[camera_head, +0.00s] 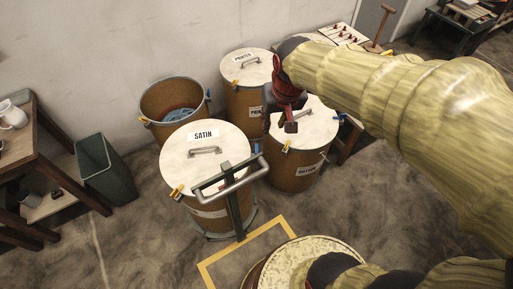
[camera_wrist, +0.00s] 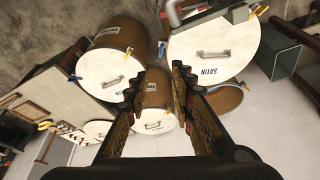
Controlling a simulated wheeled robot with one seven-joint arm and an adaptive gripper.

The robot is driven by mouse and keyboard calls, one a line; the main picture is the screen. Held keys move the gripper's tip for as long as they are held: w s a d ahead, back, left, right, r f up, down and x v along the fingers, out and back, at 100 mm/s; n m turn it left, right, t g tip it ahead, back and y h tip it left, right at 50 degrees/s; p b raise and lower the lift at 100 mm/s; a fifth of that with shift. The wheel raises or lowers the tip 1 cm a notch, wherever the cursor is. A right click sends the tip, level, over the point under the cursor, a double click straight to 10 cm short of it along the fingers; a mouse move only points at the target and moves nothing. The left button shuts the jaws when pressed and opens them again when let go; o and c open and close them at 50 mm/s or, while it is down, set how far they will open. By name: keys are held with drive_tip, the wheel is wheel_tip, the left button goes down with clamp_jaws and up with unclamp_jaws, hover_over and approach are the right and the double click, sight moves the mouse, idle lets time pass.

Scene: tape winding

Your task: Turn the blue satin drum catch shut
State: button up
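The satin drum (camera_head: 207,212) stands at the front of the group, with a white lid labelled SATIN (camera_head: 203,165). Its blue catch (camera_head: 257,147) is on the right side of the rim; it also shows in the wrist view (camera_wrist: 161,49), at the lid's left edge. The catch is too small to tell whether it is open or shut. Its yellow catch (camera_head: 177,191) is at the front left. My gripper (camera_head: 279,124) is right of the blue catch and apart from it, over the neighbouring drum's lid. In the wrist view its fingers (camera_wrist: 160,75) are spread with nothing between them.
A dark post with a grey handle (camera_head: 230,183) stands against the satin drum's front. The right drum (camera_head: 297,175), a back drum (camera_head: 243,95) and an open drum (camera_head: 173,98) stand close around. A green bin (camera_head: 105,168) is at left.

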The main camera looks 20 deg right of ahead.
drive_tip(key=w+f+g, duration=0.1)
drive_tip(key=w+f, duration=0.4)
drive_tip(key=f, duration=0.4)
drive_tip(key=w+f+m+g+p, duration=0.1)
drive_tip(key=w+f, duration=0.5)
drive_tip(key=f, duration=0.3)
drive_tip(key=w+f+m+g, duration=0.1)
drive_tip(key=w+f, duration=0.4)
drive_tip(key=f, duration=0.4)
drive_tip(key=shift+w+a+f+g+p, duration=0.15)
drive_tip(key=shift+f+g+p, duration=0.1)
drive_tip(key=shift+g+p, duration=0.05)
wheel_tip(320, 180, down, 8)
drive_tip(key=b, duration=0.2)
drive_tip(key=shift+f+b, duration=0.1)
drive_tip(key=shift+b, duration=0.25)
drive_tip(key=c, duration=0.3)
clamp_jaws()
